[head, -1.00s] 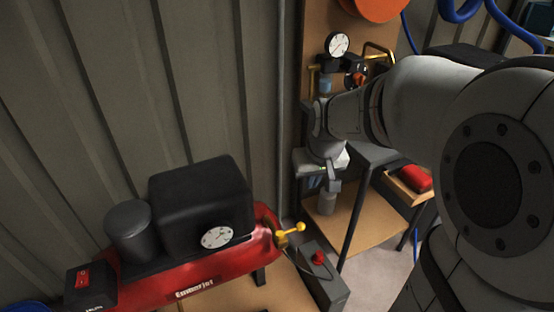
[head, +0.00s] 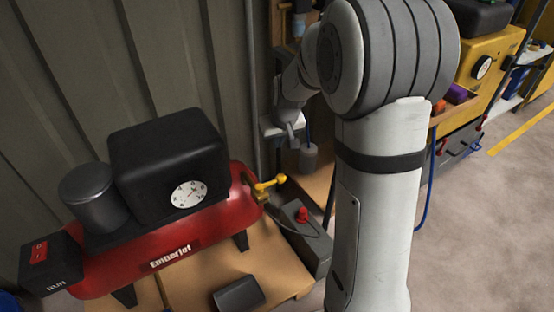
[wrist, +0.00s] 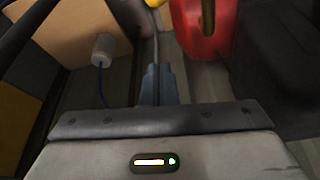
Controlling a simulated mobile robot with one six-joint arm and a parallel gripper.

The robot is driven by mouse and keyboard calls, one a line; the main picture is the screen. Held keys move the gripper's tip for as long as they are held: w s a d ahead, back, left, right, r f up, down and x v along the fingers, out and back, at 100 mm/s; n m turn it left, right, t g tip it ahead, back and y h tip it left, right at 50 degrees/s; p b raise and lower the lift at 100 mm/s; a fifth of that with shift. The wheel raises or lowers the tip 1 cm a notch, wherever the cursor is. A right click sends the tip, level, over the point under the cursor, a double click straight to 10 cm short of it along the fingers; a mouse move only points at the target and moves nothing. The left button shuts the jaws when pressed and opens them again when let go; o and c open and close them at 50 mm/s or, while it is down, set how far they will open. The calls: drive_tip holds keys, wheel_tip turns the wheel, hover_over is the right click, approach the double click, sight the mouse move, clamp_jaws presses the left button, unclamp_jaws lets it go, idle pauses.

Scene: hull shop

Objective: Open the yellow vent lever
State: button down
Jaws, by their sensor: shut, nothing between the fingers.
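The yellow vent lever (head: 268,183) sticks out from the right end of the red Emberjet compressor tank (head: 215,212), with a ball at its tip. In the wrist view a bit of yellow (wrist: 154,2) shows at the top edge beside the red tank end (wrist: 205,30). My gripper (head: 292,140) is above and behind the lever in the head view, apart from it. Its fingers are together and empty, and they also show in the wrist view (wrist: 158,75).
A grey box with a red button (head: 303,214) stands right of the lever, with a cable running to it. A corrugated wall is behind the compressor. Open floor (head: 480,220) lies to the right.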

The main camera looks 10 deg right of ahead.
sight(272, 182)
drive_tip(key=b+x, duration=0.4)
drive_tip(key=x, duration=0.6)
drive_tip(key=s, duration=0.2)
drive_tip(key=s+b, duration=0.1)
drive_tip(key=s, duration=0.1)
drive_tip(key=shift+d+f, duration=0.15)
drive_tip(key=shift+f, duration=0.1)
